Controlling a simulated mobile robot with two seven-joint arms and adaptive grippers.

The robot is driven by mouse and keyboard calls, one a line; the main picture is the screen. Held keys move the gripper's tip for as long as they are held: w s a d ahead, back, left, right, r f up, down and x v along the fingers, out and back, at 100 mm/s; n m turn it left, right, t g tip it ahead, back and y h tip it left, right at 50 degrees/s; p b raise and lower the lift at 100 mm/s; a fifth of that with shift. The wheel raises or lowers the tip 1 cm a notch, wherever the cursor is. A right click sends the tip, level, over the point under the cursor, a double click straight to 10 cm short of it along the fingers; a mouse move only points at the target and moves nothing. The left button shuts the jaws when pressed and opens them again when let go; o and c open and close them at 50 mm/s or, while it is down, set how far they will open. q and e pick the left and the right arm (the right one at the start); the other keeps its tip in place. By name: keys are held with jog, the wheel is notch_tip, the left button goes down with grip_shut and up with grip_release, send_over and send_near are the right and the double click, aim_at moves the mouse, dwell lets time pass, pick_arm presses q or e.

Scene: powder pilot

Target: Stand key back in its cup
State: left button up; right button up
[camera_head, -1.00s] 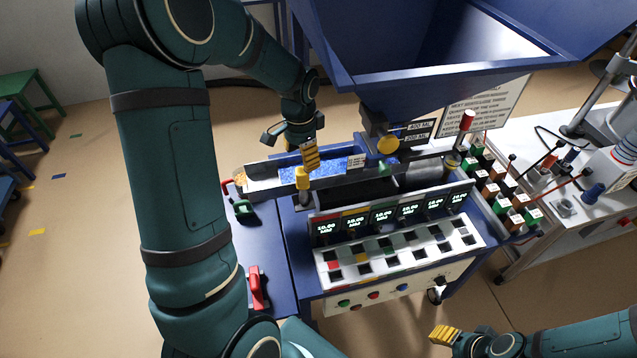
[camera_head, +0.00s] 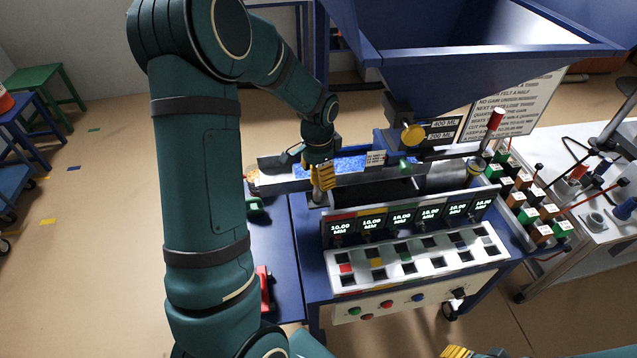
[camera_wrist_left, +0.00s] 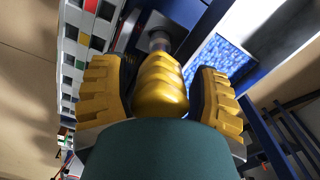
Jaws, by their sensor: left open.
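A yellow-handled tool, which I take for the key (camera_wrist_left: 160,88), stands between the fingers of my left gripper (camera_head: 322,182) in the left wrist view. Its thin grey shaft runs from the handle into a dark square fitting (camera_wrist_left: 156,28); I cannot tell whether this fitting is the cup. My left gripper is open, with a yellow ridged finger on each side of the handle and a narrow gap at the right finger. In the head view the fingers largely hide the handle. My right gripper (camera_head: 462,352) shows only as yellow tips at the bottom edge.
A trough with blue powder (camera_head: 350,164) lies just behind the left gripper. A blue hopper (camera_head: 470,65) hangs above. A panel of displays and square slots (camera_head: 415,262) is in front. A red handle (camera_head: 264,290) and a green one (camera_head: 255,206) are on the left blue surface.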

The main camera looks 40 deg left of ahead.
pick_arm(q)
jog(key=shift+o, duration=0.2)
grip_shut()
jog(key=shift+r, duration=0.1)
jog(key=shift+r+p, duration=2)
jog(key=shift+r, duration=0.45)
